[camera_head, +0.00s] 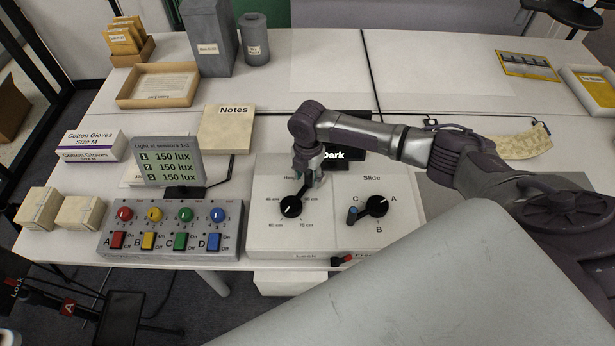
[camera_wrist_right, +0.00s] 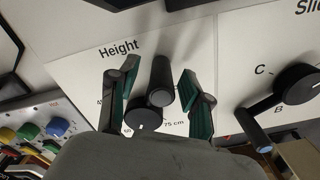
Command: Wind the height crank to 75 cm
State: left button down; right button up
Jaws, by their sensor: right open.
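The height crank (camera_head: 291,206) is a black dial with an arm and an upright handle, on the left half of a white control box (camera_head: 335,240). Its arm points up and right, towards my right gripper (camera_head: 308,172). In the right wrist view the gripper (camera_wrist_right: 160,95) is open, with one green-padded finger on each side of the black handle (camera_wrist_right: 161,82). Whether a finger touches the handle I cannot tell. The 75 cm mark (camera_wrist_right: 173,123) is at the lower right of the dial; 60 cm is at the lower left. My left gripper is not in view.
The slide crank (camera_head: 377,205) with a blue-tipped handle is right of the height crank. A red-tipped lever (camera_head: 342,260) is on the box's front, by the Lock and Free labels. A panel of coloured knobs (camera_head: 170,230) stands to the left. A dark display (camera_head: 338,155) is behind.

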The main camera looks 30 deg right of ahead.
notch_tip(320, 180, up, 11)
jog(key=shift+f, duration=0.1)
dwell(0.3)
